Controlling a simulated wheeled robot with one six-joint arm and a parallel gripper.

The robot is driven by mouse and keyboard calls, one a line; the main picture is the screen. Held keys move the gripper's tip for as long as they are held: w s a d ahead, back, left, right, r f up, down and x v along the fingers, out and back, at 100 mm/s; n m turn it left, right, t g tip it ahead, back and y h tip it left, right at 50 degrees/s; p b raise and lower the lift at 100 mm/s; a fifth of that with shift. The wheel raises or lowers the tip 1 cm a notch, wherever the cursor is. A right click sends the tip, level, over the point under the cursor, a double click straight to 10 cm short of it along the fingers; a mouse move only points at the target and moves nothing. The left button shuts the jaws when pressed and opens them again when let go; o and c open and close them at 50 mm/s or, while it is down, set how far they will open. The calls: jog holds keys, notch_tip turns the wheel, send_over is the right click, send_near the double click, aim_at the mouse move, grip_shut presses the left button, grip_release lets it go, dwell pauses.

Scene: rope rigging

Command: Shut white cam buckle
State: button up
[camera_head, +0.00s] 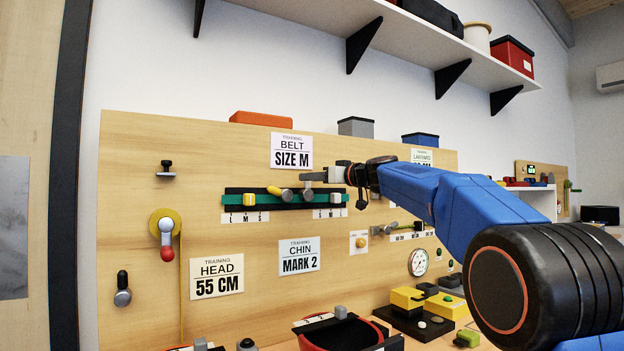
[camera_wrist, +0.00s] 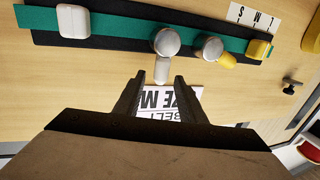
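The white cam buckle (camera_wrist: 167,41) has a round metal hub on the green strap, with a short white lever (camera_wrist: 162,70) standing out towards my gripper in the wrist view. In the head view its hub (camera_head: 307,194) sits right of the yellow cam buckle (camera_head: 275,190); its lever is hard to tell from my fingers there. My gripper (camera_wrist: 159,84) is open. The lever's end lies between or just ahead of the fingertips, with a gap on either side. The yellow buckle (camera_wrist: 228,60) has its lever swung sideways along the strap.
The green strap runs over a black backing on the wooden board (camera_head: 140,220). It carries a white slider (camera_wrist: 73,21) and a yellow slider (camera_wrist: 258,49). A belt card (camera_head: 291,151) is just above. Boxes stand along the board's top edge.

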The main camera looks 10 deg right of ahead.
jog(key=shift+w+a, duration=0.25)
jog(key=shift+w, duration=0.05)
grip_shut()
jog(key=shift+d, duration=0.1)
jog(key=shift+w+d+f+m+t+h, duration=0.25)
jog(key=shift+d+f+m+t, duration=0.5)
jog(key=shift+m, duration=1.9)
jog(key=shift+w+d+f+m+t+h, duration=0.3)
jog(key=shift+d+f+m+t, duration=0.45)
jog(key=shift+m, duration=1.85)
jog(key=shift+w+d+f+m+t+h, duration=0.25)
jog(key=shift+d+f+m+t, duration=0.5)
jog(key=shift+m, duration=1.9)
jog(key=shift+d, duration=0.1)
